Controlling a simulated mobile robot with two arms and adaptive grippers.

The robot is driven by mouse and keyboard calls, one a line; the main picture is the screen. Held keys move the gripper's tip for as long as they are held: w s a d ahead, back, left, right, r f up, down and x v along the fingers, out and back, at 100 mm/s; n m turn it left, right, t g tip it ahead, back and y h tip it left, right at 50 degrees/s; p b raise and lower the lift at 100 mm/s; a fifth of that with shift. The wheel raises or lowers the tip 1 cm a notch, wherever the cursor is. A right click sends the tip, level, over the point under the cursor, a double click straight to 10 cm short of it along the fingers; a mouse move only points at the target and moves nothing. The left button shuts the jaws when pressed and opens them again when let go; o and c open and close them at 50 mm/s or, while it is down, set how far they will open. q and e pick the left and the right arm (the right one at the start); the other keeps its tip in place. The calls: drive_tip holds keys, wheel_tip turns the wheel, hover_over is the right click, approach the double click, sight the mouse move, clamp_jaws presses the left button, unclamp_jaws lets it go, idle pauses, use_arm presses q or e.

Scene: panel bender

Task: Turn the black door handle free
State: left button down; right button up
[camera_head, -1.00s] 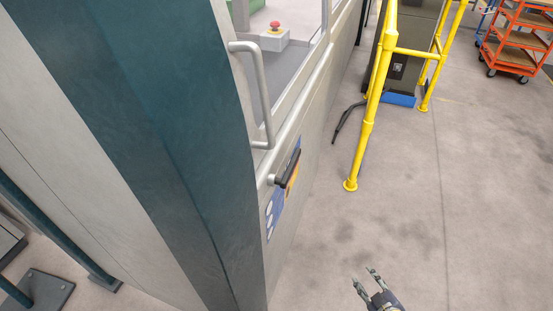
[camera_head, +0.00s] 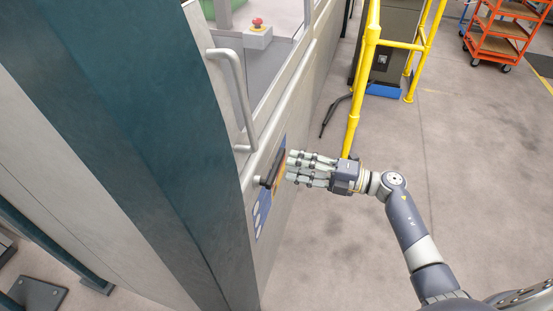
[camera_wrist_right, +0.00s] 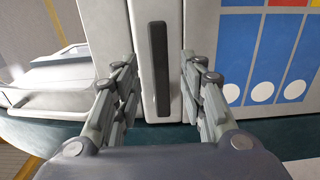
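The black door handle (camera_head: 272,170) is on the grey machine door, below a silver bar handle. In the wrist view the black handle (camera_wrist_right: 159,68) stands upright as a slim bar between my right gripper's fingers. In the wrist view my right gripper (camera_wrist_right: 160,75) is open, with a finger on each side of the handle and a visible gap on both sides. My left gripper is not in view.
The silver bar handle (camera_head: 236,100) sticks out above the black handle. A yellow guard rail (camera_head: 362,85) stands behind my right arm. Blue label panels (camera_wrist_right: 265,60) lie right of the handle in the wrist view.

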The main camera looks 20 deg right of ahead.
sight(281, 163)
drive_tip(key=p+x, duration=0.1)
drive_tip(key=x, duration=0.4)
drive_tip(key=shift+w+a, duration=0.15)
drive_tip(key=shift+a, duration=0.1)
clamp_jaws()
